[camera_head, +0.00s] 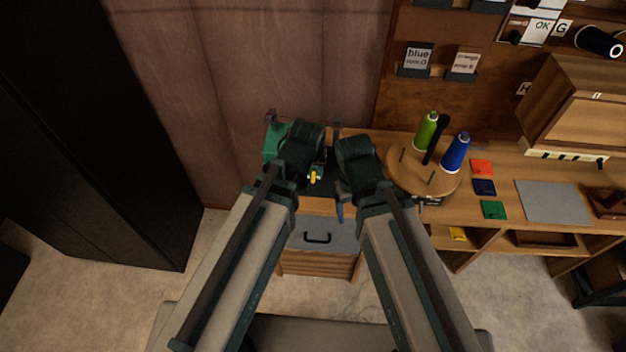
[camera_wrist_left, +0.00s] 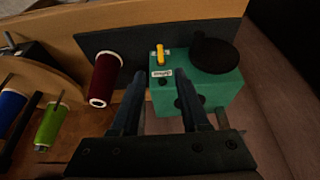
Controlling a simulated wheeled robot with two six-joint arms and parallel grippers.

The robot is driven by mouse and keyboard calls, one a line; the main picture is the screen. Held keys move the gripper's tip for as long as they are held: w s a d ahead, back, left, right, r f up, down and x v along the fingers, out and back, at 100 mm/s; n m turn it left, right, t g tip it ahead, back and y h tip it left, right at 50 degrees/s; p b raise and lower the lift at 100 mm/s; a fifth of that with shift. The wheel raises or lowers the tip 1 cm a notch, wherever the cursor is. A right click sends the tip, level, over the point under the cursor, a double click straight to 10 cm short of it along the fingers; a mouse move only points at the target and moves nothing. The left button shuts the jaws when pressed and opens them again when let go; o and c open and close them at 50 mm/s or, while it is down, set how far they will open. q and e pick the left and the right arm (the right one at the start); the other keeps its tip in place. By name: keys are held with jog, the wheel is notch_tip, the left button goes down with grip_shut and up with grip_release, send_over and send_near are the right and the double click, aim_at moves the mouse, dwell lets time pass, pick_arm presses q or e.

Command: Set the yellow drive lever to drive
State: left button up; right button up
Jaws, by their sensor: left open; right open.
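The yellow drive lever (camera_head: 313,177) is a small bright piece at the bench's left end, seen just beside my left gripper. In the left wrist view the lever (camera_wrist_left: 160,53) stands on the top edge of a green machine box (camera_wrist_left: 220,88), above a small white label (camera_wrist_left: 162,73) whose word I cannot read surely. My left gripper (camera_head: 303,137) is over the green machine (camera_head: 271,142) and hides much of it. In its wrist view its fingers (camera_wrist_left: 160,78) are apart and empty, pointing toward the lever and label. My right gripper (camera_head: 357,152) is to the right, open; its fingertips are hard to see.
A round wooden stand (camera_head: 408,178) holds green (camera_head: 426,131) and blue (camera_head: 456,152) spools. A grey drawer (camera_head: 330,236) is below. A black cabinet (camera_head: 90,130) stands left. Floor between is clear.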

aim_at(313, 180)
pick_arm(q)
jog(key=b+x, duration=1)
jog(key=x, duration=0.2)
jog(key=shift+f+b, duration=0.15)
jog(key=shift+b, duration=0.15)
grip_shut()
